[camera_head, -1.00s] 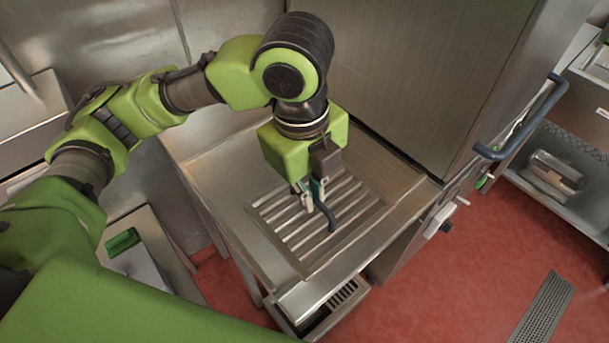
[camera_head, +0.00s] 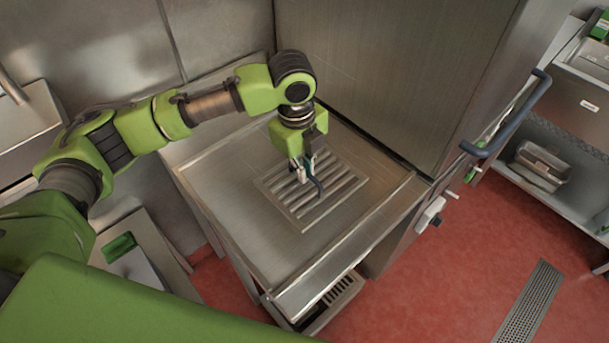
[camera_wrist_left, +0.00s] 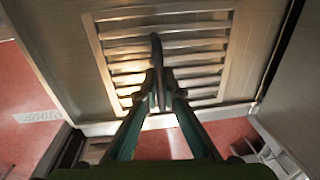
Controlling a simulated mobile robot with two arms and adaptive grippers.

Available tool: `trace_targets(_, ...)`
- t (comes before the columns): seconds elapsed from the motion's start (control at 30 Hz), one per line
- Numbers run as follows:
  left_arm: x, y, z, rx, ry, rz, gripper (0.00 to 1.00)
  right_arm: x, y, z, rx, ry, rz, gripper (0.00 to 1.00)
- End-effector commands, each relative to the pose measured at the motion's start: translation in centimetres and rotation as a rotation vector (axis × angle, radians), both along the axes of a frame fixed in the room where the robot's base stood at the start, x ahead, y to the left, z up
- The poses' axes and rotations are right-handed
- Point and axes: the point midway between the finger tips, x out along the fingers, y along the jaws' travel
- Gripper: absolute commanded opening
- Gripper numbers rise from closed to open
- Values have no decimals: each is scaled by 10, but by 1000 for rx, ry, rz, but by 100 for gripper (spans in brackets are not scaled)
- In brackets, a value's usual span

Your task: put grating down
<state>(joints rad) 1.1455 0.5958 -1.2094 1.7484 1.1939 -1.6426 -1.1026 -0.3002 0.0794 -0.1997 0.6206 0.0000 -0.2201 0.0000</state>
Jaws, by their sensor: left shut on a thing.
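The metal grating (camera_head: 291,208) is a rectangular frame with several parallel bars. It lies level over the steel counter (camera_head: 235,190); I cannot tell if its whole frame touches the surface. My left gripper (camera_head: 308,172) is above the grating, pointing down and shut on its dark curved handle (camera_head: 319,188). In the left wrist view, the two fingers (camera_wrist_left: 158,88) close around the handle, and the grating's bars (camera_wrist_left: 205,57) fill the area beyond them. My right gripper is not in view.
A tall steel cabinet (camera_head: 390,80) with a dark handle (camera_head: 510,120) stands behind and right of the counter. A raised rim (camera_head: 330,265) runs along the front edge. A slotted tray (camera_head: 340,292) sits below. Bare counter surrounds the grating.

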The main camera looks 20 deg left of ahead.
Motion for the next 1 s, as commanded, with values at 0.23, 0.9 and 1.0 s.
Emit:
trace_targets(0.23, 1, 0, -26, -2, -2, 0, 0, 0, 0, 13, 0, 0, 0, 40)
trace_targets(0.9, 0, 0, -30, 1, 1, -1, 24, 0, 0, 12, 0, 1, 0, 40)
trace_targets(1.0, 0, 0, -23, 0, -1, -1, 24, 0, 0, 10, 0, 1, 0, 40)
